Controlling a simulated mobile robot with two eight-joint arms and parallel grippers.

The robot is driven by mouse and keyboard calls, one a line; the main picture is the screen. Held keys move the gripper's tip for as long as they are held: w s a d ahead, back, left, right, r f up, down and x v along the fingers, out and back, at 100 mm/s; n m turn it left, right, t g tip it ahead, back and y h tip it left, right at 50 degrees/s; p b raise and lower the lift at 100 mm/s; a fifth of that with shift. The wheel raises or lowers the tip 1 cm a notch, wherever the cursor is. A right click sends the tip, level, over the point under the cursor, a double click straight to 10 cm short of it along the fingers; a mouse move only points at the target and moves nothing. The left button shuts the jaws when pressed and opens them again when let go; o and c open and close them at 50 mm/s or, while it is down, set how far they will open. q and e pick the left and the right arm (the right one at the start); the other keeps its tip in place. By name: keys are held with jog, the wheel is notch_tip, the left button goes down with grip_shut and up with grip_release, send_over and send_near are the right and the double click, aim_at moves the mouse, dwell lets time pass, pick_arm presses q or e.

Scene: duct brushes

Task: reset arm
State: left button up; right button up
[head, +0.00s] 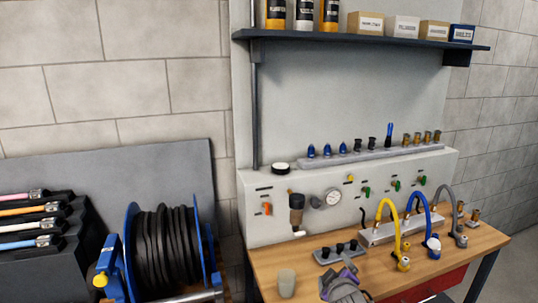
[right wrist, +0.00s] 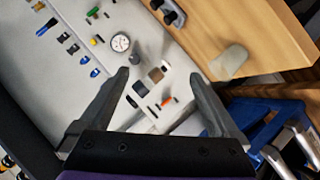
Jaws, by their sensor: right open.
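My right gripper (head: 343,286) shows at the bottom middle of the head view, over the front of the wooden workbench (head: 268,264). In the right wrist view its two dark fingers (right wrist: 159,78) are spread wide apart with nothing between them. Beyond the fingers is the pale panel with the round gauge (right wrist: 121,42). My left gripper does not show in the head view.
A beige cup (head: 287,283) stands on the bench left of my right gripper. Yellow (head: 379,235), blue and grey curved hoses stand to the right. A blue reel of black hose (head: 165,250) is at left. A dark shelf (head: 355,41) holds boxes and bottles above.

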jog(key=s+f+m+g, duration=0.2)
jog(key=s+f+m, duration=0.1)
jog(key=s, duration=0.7)
jog(key=s+f+m+g+y, duration=0.1)
jog(key=s+f+m+g, duration=0.2)
jog(key=s+f, duration=0.3)
jog(key=s+f+m+g, duration=0.2)
jog(key=s+f, duration=0.2)
jog(key=s, duration=1)
jog(key=shift+s+d+f+m+g, duration=0.2)
jog(key=shift+m+g, duration=0.1)
jog(key=shift+m, duration=0.1)
jog(key=shift+c, duration=0.3)
dwell(1.6)
